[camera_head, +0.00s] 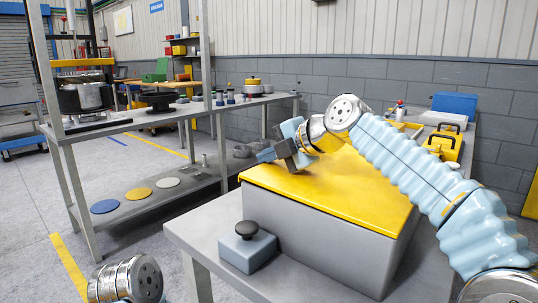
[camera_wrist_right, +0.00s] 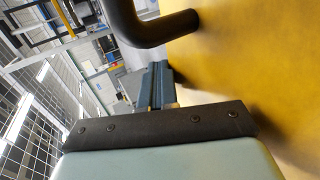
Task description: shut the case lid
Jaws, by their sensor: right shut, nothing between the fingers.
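The case (camera_head: 325,225) is a grey box on the grey table, with a yellow lid (camera_head: 345,190) on top. The lid lies flat over the box, and I see no gap along its near edges. My right gripper (camera_head: 266,155) is at the lid's far left edge, shut and empty, its fingers pointing left. In the right wrist view the shut fingers (camera_wrist_right: 157,85) are beside the yellow lid surface (camera_wrist_right: 240,65), with a dark bent handle (camera_wrist_right: 150,25) just beyond them. Whether they touch the lid is unclear. My left gripper is out of view; only part of my left arm shows.
A grey block with a black knob (camera_head: 246,243) stands on the table's near left corner. Small yellow cases (camera_head: 443,147) and a blue box (camera_head: 455,103) are at the back right. A metal shelf rack (camera_head: 150,120) with parts stands left, across a floor gap.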

